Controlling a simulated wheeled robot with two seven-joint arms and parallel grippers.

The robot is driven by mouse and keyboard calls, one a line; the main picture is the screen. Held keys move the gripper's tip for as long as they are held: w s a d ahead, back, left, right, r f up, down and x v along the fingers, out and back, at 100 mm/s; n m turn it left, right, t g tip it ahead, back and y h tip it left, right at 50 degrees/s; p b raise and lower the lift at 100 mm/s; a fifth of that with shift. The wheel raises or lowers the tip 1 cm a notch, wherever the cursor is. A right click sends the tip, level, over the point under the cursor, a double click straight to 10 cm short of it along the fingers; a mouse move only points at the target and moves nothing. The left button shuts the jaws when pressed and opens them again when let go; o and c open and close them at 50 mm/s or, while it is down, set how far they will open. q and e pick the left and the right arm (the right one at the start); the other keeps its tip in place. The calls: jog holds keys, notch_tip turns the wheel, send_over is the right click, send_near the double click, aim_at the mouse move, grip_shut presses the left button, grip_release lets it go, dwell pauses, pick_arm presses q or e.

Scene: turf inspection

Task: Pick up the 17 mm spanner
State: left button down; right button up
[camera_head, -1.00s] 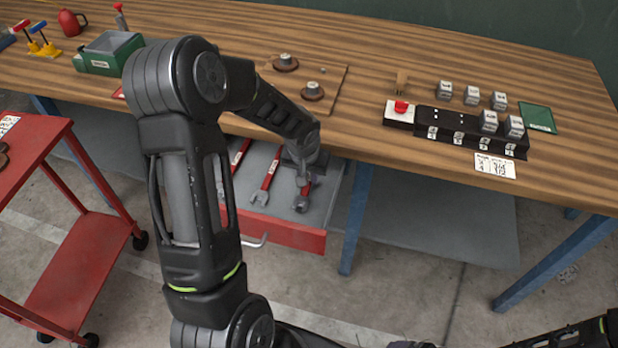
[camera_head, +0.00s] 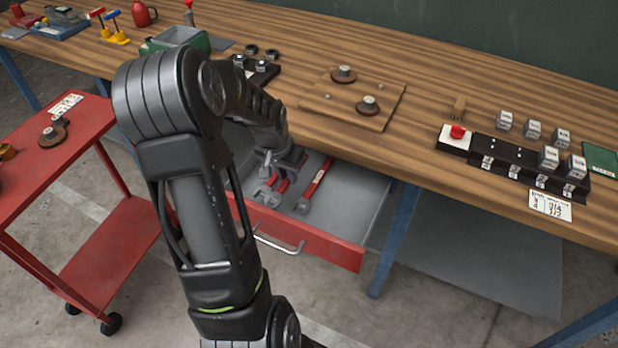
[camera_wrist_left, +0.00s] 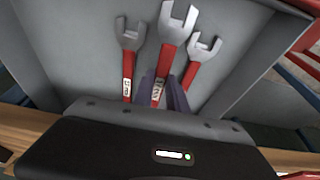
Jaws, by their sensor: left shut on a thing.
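My left gripper (camera_head: 280,158) is over the open drawer, shut on a red-handled spanner with a grey open-jaw head. In the left wrist view the held spanner (camera_wrist_left: 172,50) lies between the fingers, larger and nearer than the others. Its handle label is too small to read. Two similar spanners lie on the drawer floor: a left one (camera_wrist_left: 128,55) and a right one (camera_wrist_left: 199,58) in the wrist view. In the head view, one floor spanner (camera_head: 313,186) shows clearly and my arm partly covers the rest. My right gripper is out of view.
The red-fronted drawer (camera_head: 330,250) stands open under the wooden bench (camera_head: 430,95). A red cart (camera_head: 100,165) stands at left. On the bench are a wooden board (camera_head: 345,108), a black block holder (camera_head: 515,160) and a green box (camera_head: 178,42).

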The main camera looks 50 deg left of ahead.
pick_arm(q)
jog(key=shift+s+a, duration=0.25)
jog(key=shift+a, duration=0.1)
jog(key=shift+d, duration=0.1)
dwell(0.4)
